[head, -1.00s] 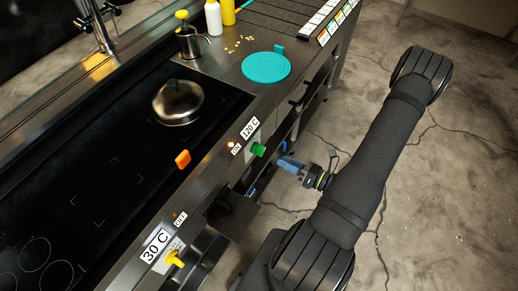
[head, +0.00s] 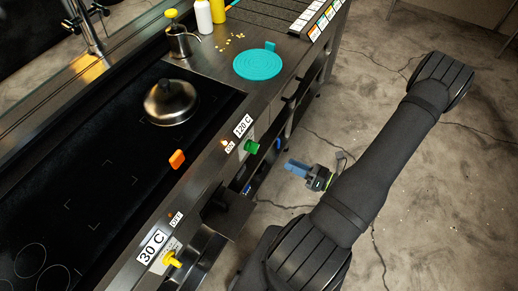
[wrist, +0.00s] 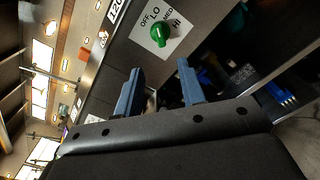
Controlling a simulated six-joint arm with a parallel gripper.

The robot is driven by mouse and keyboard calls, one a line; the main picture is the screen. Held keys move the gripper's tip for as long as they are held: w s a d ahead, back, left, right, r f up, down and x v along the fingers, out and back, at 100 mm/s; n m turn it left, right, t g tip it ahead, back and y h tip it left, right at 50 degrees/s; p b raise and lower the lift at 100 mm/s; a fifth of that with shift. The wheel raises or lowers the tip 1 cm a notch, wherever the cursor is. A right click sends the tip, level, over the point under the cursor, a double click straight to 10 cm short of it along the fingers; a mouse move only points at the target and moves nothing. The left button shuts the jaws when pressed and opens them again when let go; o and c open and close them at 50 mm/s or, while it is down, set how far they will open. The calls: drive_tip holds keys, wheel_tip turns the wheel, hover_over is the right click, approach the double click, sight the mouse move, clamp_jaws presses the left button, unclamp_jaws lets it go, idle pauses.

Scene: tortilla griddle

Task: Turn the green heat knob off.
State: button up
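The green heat knob (head: 251,146) is on the front face of the counter, beside a 120 C label. In the wrist view the green knob (wrist: 158,34) sits on a white dial plate (wrist: 149,40) marked OFF, LO, MED and HI. I cannot tell surely which mark it points at. My gripper (head: 292,167) is out in front of the counter, to the right of the knob in the head view and apart from it. In the wrist view my gripper (wrist: 160,82) shows two blue fingers spread wide with nothing between them, and the knob lies beyond the fingertips.
A yellow knob (head: 172,260) is on the same front face by a 30 C label. A teal disc (head: 258,65) lies farther back. Open floor is right of the counter.

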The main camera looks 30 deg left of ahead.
sight(252, 147)
drive_tip(key=a, duration=1.3)
drive_tip(key=shift+a, duration=0.15)
clamp_jaws()
